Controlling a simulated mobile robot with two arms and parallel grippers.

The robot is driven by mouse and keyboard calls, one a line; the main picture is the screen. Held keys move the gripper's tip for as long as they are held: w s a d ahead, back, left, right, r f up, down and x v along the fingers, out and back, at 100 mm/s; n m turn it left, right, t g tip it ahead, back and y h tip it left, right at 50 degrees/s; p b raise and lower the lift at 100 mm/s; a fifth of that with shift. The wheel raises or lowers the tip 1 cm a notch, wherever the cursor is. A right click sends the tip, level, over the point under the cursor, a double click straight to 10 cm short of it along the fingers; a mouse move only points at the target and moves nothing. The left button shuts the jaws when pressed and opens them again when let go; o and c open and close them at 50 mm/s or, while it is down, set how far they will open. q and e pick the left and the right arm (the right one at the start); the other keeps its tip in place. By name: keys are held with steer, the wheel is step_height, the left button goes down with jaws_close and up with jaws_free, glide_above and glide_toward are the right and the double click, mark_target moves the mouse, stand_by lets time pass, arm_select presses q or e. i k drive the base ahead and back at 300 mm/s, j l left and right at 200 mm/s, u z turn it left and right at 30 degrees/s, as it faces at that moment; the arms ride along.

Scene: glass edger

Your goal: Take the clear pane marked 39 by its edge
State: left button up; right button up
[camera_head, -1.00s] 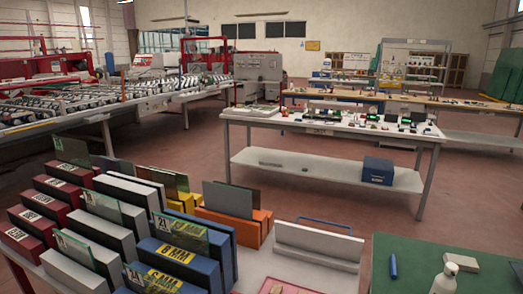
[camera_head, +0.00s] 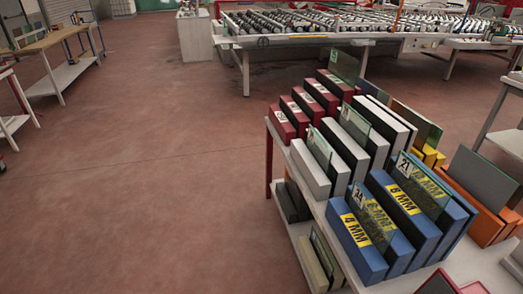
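Several clear, greenish panes stand upright in slotted blocks on a rack at the right. One pane (camera_head: 319,148) and another (camera_head: 355,124) stand in the white blocks. One (camera_head: 345,66) stands at the back of the dark red blocks. Two more, whose tags look like 24 (camera_head: 377,221) and 21 (camera_head: 429,184), stand in the blue blocks. The tags on the other panes are too small to read, so I cannot tell which pane is marked 39. Neither gripper is in view.
The rack's top shelf (camera_head: 318,203) has a lower shelf with more blocks. Darker panes stand by the yellow blocks (camera_head: 432,157) and orange blocks (camera_head: 480,219). A roller conveyor (camera_head: 300,40) runs behind. The red floor (camera_head: 150,170) left of the rack is clear.

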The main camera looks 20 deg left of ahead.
mark_target(319, 149)
steer(key=u, duration=0.3)
steer(key=z, duration=0.85)
steer(key=i+j+z, duration=0.15)
steer(key=j+z, duration=1.35)
steer(key=j, duration=0.15)
